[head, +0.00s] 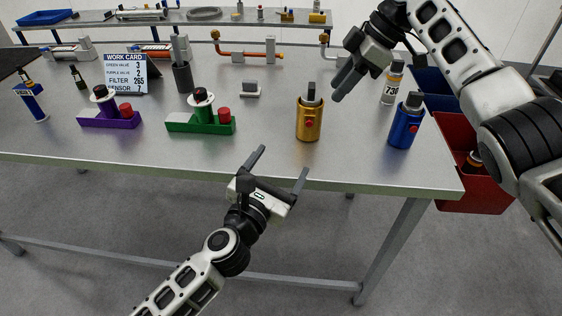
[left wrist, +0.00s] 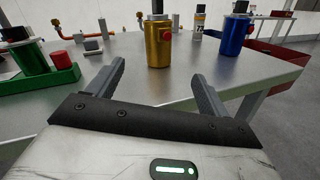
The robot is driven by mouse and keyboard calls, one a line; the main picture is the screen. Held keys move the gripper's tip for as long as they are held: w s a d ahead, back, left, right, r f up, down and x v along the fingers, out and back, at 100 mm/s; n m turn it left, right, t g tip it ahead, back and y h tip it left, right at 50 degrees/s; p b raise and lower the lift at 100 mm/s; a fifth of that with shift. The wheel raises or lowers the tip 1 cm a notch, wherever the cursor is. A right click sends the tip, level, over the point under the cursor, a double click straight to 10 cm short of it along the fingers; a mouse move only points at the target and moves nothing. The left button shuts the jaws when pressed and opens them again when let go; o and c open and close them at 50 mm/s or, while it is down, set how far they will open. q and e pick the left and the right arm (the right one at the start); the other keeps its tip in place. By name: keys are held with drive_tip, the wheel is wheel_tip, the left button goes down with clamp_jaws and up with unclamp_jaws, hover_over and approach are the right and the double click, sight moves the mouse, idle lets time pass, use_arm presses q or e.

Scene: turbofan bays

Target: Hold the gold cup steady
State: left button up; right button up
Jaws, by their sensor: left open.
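The gold cup (head: 309,122) stands upright on the metal table near its front edge, with a red button on its side and a grey piece sticking out of its top. It also shows in the left wrist view (left wrist: 158,45), ahead of the spread fingers. My left gripper (head: 279,163) is open and empty, in front of the table edge, below and left of the cup, not touching it. It shows in the left wrist view too (left wrist: 158,82). My right gripper (head: 341,84) is above the table, right of and behind the cup's top; its finger gap is not clear.
A blue cup (head: 405,125) and a labelled bottle (head: 391,84) stand right of the gold cup. Green (head: 200,123) and purple (head: 108,117) valve blocks stand left. A small grey block (head: 250,90) lies behind. A red bin (head: 476,180) hangs at the right edge.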

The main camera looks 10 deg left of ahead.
sight(308, 120)
use_arm(q)
drive_tip(key=w+n, duration=0.2)
drive_tip(key=n, duration=0.1)
drive_tip(key=shift+w+d, duration=0.15)
drive_tip(key=shift+d, duration=0.15)
drive_tip(key=x, duration=1)
drive_tip(key=f+x, duration=0.1)
drive_tip(key=x, duration=0.4)
drive_tip(key=shift+a, duration=0.1)
